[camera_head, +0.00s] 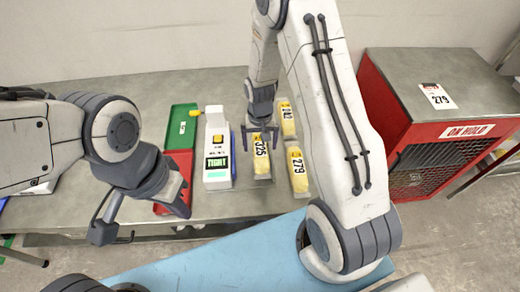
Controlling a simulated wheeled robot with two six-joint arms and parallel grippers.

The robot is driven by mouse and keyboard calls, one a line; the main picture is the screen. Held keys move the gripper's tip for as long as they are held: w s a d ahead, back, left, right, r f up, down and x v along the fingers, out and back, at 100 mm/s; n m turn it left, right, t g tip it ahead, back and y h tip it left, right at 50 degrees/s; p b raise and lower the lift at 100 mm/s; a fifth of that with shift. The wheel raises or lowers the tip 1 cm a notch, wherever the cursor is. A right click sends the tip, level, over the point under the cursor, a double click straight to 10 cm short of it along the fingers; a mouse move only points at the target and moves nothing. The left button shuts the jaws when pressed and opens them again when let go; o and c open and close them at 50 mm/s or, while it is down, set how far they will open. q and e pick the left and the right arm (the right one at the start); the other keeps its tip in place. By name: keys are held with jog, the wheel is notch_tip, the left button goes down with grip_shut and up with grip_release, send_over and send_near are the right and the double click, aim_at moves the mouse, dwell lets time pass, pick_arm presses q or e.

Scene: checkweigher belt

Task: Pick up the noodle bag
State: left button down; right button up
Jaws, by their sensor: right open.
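Three yellow noodle bags with printed number labels lie on the grey table: one reading 325 (262,167), one reading 279 (298,172) to its right, and one that seems to read 282 (287,120) behind. My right gripper (260,139) points down at the bag marked 325, its open fingers by that bag's far end. I cannot tell whether they touch it. My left gripper (142,222) is at the table's front left, its fingers wide apart with nothing between them.
A white device (216,140) with a display reading TIGHT stands left of the bags. Beside it are a green tray (181,124) and a red tray (180,160). A red cage (440,150) at right carries an ON HOLD sign and a 279 tag. Blue surface (200,258) in front.

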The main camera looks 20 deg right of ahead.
jog(key=shift+c, duration=0.3)
jog(key=c, duration=1.5)
grip_shut()
jog(key=shift+r, duration=0.15)
